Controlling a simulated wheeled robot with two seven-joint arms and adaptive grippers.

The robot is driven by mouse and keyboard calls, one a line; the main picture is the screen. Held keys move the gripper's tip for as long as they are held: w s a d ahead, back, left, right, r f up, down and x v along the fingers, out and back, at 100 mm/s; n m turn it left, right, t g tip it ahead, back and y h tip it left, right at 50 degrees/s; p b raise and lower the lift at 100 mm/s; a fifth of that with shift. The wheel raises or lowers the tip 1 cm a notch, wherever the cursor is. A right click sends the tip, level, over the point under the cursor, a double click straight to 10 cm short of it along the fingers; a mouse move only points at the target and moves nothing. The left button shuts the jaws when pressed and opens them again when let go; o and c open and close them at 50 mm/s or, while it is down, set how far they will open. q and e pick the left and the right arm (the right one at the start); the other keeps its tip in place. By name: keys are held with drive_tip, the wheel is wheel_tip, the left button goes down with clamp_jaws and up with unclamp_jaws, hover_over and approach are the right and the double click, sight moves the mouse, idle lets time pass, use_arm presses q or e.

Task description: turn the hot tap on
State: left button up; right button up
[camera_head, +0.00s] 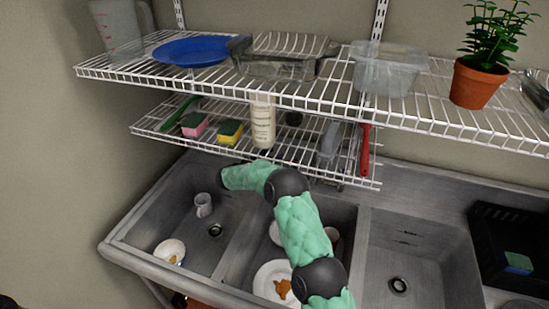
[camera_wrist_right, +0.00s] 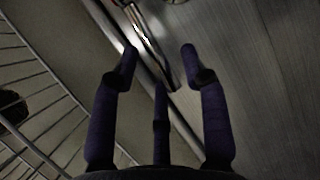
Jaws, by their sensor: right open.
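My right arm, in a green padded sleeve, reaches over the sink to the back wall, under the lower wire shelf. In the head view its gripper fingers cannot be made out beyond the end of the sleeve. In the right wrist view my right gripper (camera_wrist_right: 159,54) is open, its dark fingers spread apart with nothing held. A shiny metal bar, which looks like part of the tap (camera_wrist_right: 150,42), lies between and beyond the fingertips. Contact cannot be told. No hot or cold mark is readable. My left gripper is not in view.
The lower wire shelf (camera_head: 278,146) hangs close above my arm, with sponges (camera_head: 229,131), a bottle (camera_head: 263,122) and a red-handled brush (camera_head: 365,150). The sink basins hold a cup (camera_head: 203,205), a bowl (camera_head: 170,251) and a plate (camera_head: 266,285). The right basin (camera_head: 420,255) is empty.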

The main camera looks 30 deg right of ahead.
drive_tip(key=shift+w+d+f, duration=0.2)
drive_tip(key=shift+d, duration=0.45)
clamp_jaws()
